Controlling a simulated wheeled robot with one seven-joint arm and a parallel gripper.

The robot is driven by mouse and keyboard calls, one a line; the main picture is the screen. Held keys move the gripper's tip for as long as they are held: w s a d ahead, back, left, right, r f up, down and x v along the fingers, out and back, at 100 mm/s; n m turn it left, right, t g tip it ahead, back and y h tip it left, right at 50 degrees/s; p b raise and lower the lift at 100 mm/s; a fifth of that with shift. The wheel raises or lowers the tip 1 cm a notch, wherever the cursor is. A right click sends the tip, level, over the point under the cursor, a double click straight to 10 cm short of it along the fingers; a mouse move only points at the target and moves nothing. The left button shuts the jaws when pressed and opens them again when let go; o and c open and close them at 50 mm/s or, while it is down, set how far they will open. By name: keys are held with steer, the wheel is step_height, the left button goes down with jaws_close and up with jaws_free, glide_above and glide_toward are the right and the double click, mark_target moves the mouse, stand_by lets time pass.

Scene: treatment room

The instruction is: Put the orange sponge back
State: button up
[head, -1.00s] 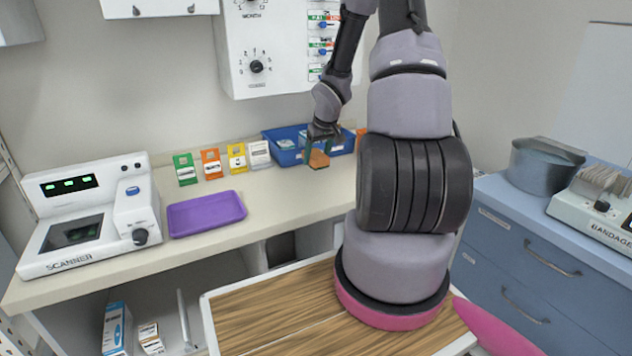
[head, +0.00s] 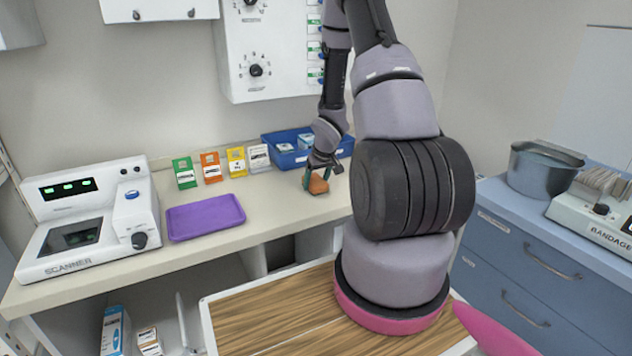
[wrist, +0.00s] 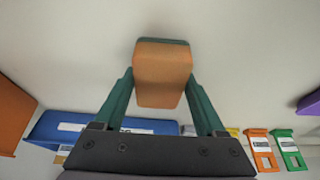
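The orange sponge (head: 318,186) is between the green fingers of my gripper (head: 316,181), over the counter in front of the blue tray. In the wrist view the sponge (wrist: 162,75) shows an orange face with a dark green layer at its far edge. The fingers of my gripper (wrist: 160,88) press on its two sides. I cannot tell whether its underside touches the counter or hangs just above it.
A blue tray (head: 287,162) with small packs stands at the back. Several coloured cards (head: 211,167) stand left of it. A purple tray (head: 206,217) and a scanner (head: 88,222) are further left. An orange object (wrist: 12,112) shows in the wrist view. Counter between is clear.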

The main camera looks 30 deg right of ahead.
steer(key=shift+o, duration=1.4)
steer(key=shift+r, duration=0.1)
steer(key=s+a+r+m+h, duration=0.15)
steer(key=s+r, duration=0.25)
steer(key=r, duration=0.6)
steer(key=s+a+r+t, duration=0.15)
steer(key=s+r, duration=0.25)
steer(key=r, duration=0.6)
steer(key=s+a+r+m+g+h, duration=0.1)
steer(key=s+a+r, duration=0.15)
steer(key=r, duration=0.75)
steer(key=s+a+r+m+t+y, duration=0.1)
steer(key=s+a+r+y, duration=0.1)
steer(key=s+a+r, duration=0.3)
steer(key=s+a+r+m+t+y, duration=0.1)
steer(key=s+a+r, duration=0.4)
steer(key=s, duration=0.5)
steer(key=shift+s+r+y, duration=0.4)
steer(key=shift+r+y, duration=0.25)
steer(key=shift+y, duration=0.1)
steer(key=shift+t, duration=0.25)
